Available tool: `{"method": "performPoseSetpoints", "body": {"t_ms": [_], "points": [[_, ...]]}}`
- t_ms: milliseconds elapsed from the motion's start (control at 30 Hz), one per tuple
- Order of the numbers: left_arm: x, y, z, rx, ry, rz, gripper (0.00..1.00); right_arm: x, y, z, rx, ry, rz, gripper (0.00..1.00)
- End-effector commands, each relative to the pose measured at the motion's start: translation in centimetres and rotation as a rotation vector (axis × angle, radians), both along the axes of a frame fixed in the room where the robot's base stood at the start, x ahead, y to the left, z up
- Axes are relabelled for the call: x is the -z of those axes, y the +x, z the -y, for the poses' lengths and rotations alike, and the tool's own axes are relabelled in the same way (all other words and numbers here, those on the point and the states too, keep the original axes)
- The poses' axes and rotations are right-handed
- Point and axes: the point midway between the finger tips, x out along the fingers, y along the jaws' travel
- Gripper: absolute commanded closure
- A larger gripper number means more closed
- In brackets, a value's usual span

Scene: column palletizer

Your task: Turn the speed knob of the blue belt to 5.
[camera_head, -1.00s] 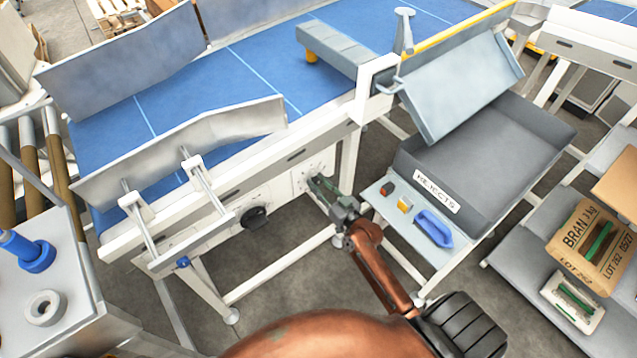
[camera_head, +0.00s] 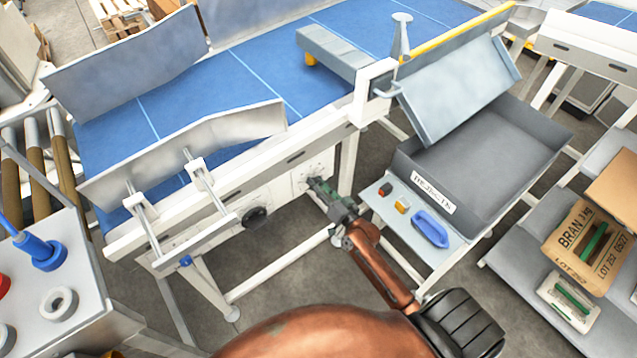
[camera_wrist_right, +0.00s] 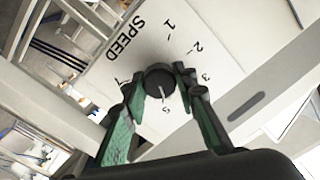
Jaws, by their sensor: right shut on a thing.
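The blue belt (camera_head: 230,85) runs across the head view in a white frame. Its speed panel (camera_head: 318,168) is on the frame's near side. My right gripper (camera_head: 314,184) reaches up to this panel. In the wrist view its two green-and-black fingers (camera_wrist_right: 160,88) are shut on the dark round speed knob (camera_wrist_right: 158,79), one on each side. The knob's white pointer line points down the picture, towards the 5 (camera_wrist_right: 166,108). SPEED, 1, 2 and 3 are readable; the 4 is hidden, seemingly by the right finger. My left gripper is not in view.
A black round knob (camera_head: 255,216) sits on the frame left of the panel. A white frame leg (camera_head: 349,165) stands close right of my gripper. A small shelf (camera_head: 420,210) with a blue object (camera_head: 430,229) and the grey rejects bin (camera_head: 490,150) lie further right.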

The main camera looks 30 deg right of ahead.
Motion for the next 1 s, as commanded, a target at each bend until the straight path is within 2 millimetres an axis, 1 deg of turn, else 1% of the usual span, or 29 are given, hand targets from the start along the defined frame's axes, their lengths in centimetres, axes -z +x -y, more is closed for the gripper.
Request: {"method": "performPoseSetpoints", "body": {"t_ms": [200,400,633,967,1000], "points": [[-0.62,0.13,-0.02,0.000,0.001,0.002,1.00,-0.13,0.01,0.06,0.001,0.131,-0.009,0.98],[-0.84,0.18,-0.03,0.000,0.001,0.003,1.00,-0.06,0.02,0.07,0.001,0.205,-0.015,0.98],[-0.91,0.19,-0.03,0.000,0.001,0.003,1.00,-0.03,0.02,0.07,0.001,0.236,-0.017,0.98],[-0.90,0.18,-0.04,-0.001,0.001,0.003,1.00,-0.02,0.02,0.08,0.001,0.236,-0.017,0.98],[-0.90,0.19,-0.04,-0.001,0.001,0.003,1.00,-0.02,0.02,0.08,0.001,0.236,-0.017,0.72]]}}
